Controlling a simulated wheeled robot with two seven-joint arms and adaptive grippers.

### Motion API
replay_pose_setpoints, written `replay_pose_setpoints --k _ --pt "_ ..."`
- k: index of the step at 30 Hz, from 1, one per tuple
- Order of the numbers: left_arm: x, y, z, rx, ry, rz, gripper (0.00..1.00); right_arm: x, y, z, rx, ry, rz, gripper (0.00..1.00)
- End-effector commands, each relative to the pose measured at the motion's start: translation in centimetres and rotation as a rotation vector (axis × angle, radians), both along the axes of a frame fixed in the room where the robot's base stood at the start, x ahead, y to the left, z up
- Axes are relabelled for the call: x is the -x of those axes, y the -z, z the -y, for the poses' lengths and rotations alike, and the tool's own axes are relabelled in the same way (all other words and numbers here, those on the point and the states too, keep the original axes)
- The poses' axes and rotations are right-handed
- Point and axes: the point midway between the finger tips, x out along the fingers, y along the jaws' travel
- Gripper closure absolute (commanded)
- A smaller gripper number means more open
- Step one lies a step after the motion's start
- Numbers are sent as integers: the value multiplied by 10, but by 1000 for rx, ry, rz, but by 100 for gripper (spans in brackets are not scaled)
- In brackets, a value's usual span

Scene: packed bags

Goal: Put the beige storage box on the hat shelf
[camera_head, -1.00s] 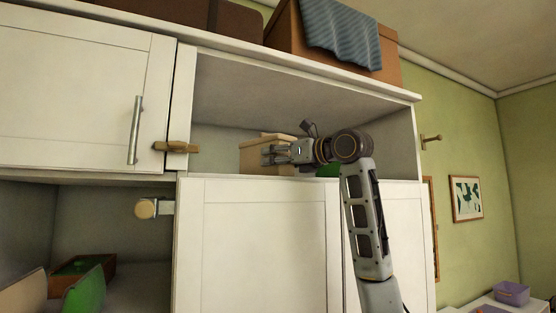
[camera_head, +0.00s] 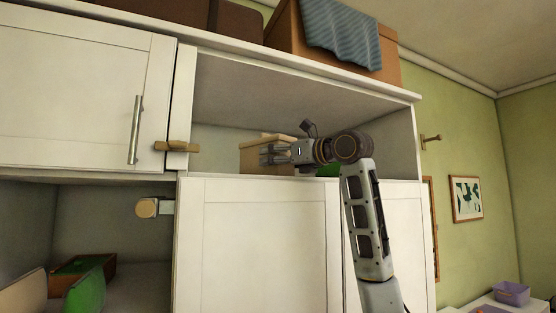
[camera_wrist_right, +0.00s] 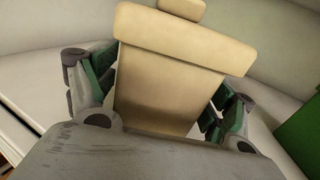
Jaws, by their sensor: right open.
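The beige storage box (camera_head: 255,156) stands upright on the floor of the open upper shelf compartment (camera_head: 225,135), toward its left part. My right gripper (camera_head: 270,154) reaches in from the right, level with the box and partly in front of it. In the right wrist view the box (camera_wrist_right: 175,70), with its lid and knob, stands between the spread fingers of my right gripper (camera_wrist_right: 160,100). The gripper is open, with one finger on each side of the box. Whether a finger touches it I cannot tell. My left gripper is not in view.
A green object (camera_head: 328,171) sits behind my right wrist in the same compartment and also shows at the right in the wrist view (camera_wrist_right: 303,140). A closed door with a handle (camera_head: 135,130) is at the left. An orange-brown box (camera_head: 290,35) with a blue cloth (camera_head: 340,32) stands on top.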

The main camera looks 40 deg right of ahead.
Motion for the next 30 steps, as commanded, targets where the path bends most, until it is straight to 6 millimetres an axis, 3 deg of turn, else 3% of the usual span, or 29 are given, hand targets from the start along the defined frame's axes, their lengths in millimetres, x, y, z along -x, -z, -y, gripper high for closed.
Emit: replay_pose_setpoints --k 8,30 --pt "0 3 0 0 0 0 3 12 -2 2 0 1 1 17" --pt "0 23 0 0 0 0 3 111 -2 10 0 2 1 17"
